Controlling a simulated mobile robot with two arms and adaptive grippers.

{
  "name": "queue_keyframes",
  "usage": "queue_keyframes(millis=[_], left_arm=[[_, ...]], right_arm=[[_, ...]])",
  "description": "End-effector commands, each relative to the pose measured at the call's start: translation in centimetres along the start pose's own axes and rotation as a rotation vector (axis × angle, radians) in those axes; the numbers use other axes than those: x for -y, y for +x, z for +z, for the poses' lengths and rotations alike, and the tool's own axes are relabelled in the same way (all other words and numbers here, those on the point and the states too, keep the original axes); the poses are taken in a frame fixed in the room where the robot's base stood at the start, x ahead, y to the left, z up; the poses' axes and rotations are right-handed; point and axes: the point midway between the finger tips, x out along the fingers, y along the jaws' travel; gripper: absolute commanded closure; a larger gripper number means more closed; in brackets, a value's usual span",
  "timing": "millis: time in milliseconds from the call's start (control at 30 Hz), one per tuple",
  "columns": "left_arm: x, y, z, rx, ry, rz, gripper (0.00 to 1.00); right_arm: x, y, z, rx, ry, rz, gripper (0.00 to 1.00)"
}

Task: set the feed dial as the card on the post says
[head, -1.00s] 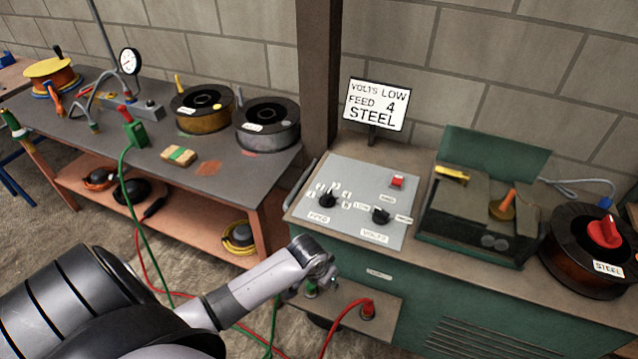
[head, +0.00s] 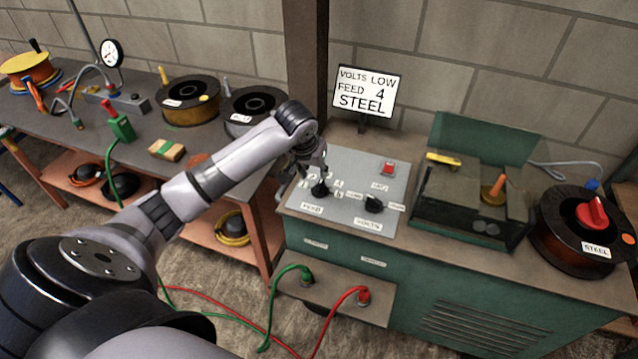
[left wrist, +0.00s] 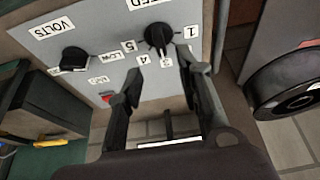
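The card (head: 367,91) on the post reads "VOLTS LOW, FEED 4, STEEL". The black feed dial (head: 320,190) sits at the left of the grey panel (head: 345,222), with number labels around it. In the left wrist view the feed dial (left wrist: 159,38) lies just beyond my fingertips; labels 5, 4 and 1 are readable. I cannot tell which number it points to. The volts dial (head: 374,204) is to its right. My left gripper (left wrist: 161,70) is open and empty, its fingers apart just short of the feed dial. My right gripper is out of view.
A red switch (head: 388,168) is on the panel's upper right. The green-lidded wire feeder box (head: 470,205) and the STEEL spool (head: 570,235) stand to the right. Green and red cables plug in below. The workbench (head: 60,130) with spools stands at left.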

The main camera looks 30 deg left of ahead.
Motion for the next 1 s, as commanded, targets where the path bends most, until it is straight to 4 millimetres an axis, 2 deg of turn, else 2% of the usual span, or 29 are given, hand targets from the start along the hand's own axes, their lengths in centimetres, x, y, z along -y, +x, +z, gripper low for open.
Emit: queue_keyframes(millis=[100,300,500,700,933,1000], left_arm=[[0.0,2.7,0.0,0.003,-0.002,-0.001,0.67],[-0.1,6.8,0.0,0.000,-0.001,0.000,0.67],[-0.1,9.5,0.0,-0.001,0.000,0.001,0.67],[0.0,10.3,-0.1,-0.002,0.001,-0.001,0.67],[0.0,10.4,-0.1,-0.003,0.002,0.000,0.67],[0.0,10.3,0.0,-0.002,0.001,0.000,0.71]], right_arm=[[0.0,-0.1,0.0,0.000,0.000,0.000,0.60],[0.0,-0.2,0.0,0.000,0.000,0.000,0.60],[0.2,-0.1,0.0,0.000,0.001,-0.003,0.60],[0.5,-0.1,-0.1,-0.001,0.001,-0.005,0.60],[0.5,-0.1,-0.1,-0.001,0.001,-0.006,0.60],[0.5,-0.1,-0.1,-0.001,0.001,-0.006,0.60]])
